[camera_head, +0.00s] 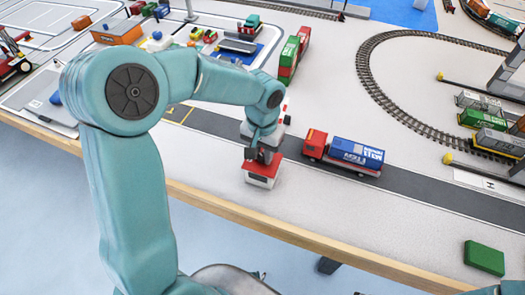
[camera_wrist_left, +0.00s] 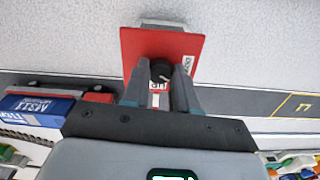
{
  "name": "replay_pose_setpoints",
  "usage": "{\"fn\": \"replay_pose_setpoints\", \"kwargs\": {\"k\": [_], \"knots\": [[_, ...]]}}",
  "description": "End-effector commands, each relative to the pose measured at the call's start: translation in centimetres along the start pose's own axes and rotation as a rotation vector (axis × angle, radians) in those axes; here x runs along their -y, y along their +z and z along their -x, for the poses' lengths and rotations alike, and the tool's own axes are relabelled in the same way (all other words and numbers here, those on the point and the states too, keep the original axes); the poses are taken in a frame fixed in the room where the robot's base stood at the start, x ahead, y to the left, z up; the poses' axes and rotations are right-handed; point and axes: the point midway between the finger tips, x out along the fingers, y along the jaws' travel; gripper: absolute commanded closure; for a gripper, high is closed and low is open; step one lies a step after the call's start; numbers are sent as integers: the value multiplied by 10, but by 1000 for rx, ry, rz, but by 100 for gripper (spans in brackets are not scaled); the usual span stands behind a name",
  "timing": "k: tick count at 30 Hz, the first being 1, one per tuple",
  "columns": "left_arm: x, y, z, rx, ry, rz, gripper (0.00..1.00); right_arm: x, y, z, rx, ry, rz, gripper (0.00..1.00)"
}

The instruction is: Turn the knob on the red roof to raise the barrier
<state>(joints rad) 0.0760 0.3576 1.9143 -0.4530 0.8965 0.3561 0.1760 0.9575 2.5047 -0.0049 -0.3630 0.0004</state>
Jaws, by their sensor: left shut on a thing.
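The small booth with a red roof (camera_head: 264,168) stands on the near side of the road in the head view. My left gripper (camera_head: 262,154) reaches down onto the roof from above. In the left wrist view the red roof (camera_wrist_left: 145,42) fills the upper middle, with white labels on it. My left gripper (camera_wrist_left: 160,80) is shut on the dark round knob (camera_wrist_left: 160,68), one finger on each side. A label reading UP shows between the fingers. The knob is hidden by the gripper in the head view. I cannot clearly make out the barrier. My right gripper is not in view.
A red truck with a blue container (camera_head: 355,153) stands on the grey road right of the booth. Red and green containers (camera_head: 289,58) stand behind. A green block (camera_head: 484,257) lies near the table's front edge. A curved railway track (camera_head: 378,88) lies at the right.

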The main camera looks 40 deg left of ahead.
Motion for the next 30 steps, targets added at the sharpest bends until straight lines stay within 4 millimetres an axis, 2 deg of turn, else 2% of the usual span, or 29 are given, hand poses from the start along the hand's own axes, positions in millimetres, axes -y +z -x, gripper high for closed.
{"fn": "replay_pose_setpoints", "kwargs": {"k": [21, 30], "knots": [[0, -2, 3, -8, -3, -677, 100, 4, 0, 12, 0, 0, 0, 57], [0, -2, 4, -9, -3, -913, 100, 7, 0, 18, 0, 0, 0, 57]]}}
